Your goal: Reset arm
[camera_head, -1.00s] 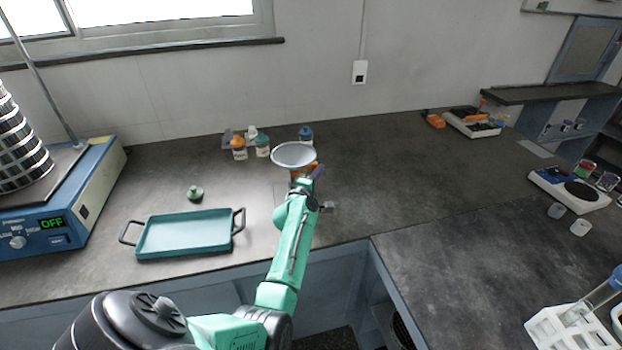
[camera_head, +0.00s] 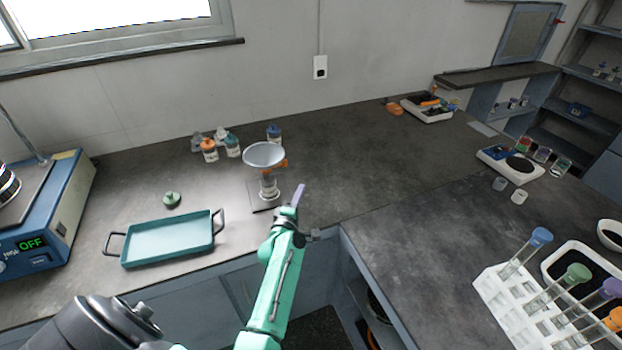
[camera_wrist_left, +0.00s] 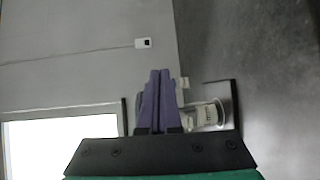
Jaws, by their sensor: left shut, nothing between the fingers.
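My left gripper (camera_head: 299,194) has purple fingers. It is held up over the front part of the counter, just right of a stand with a funnel-like white dish (camera_head: 264,154) on top. In the left wrist view the fingers (camera_wrist_left: 158,100) are pressed together with nothing between them. A clear labelled jar (camera_wrist_left: 208,114) shows beside the fingers there; it also shows under the dish in the head view (camera_head: 269,187). My right gripper is not in view.
A teal tray (camera_head: 168,240) and a green-lidded small item (camera_head: 172,199) lie left on the counter. The blue shaker (camera_head: 48,225) reads OFF. Several bottles (camera_head: 209,150) stand behind. A white tube rack (camera_head: 510,305) is at right.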

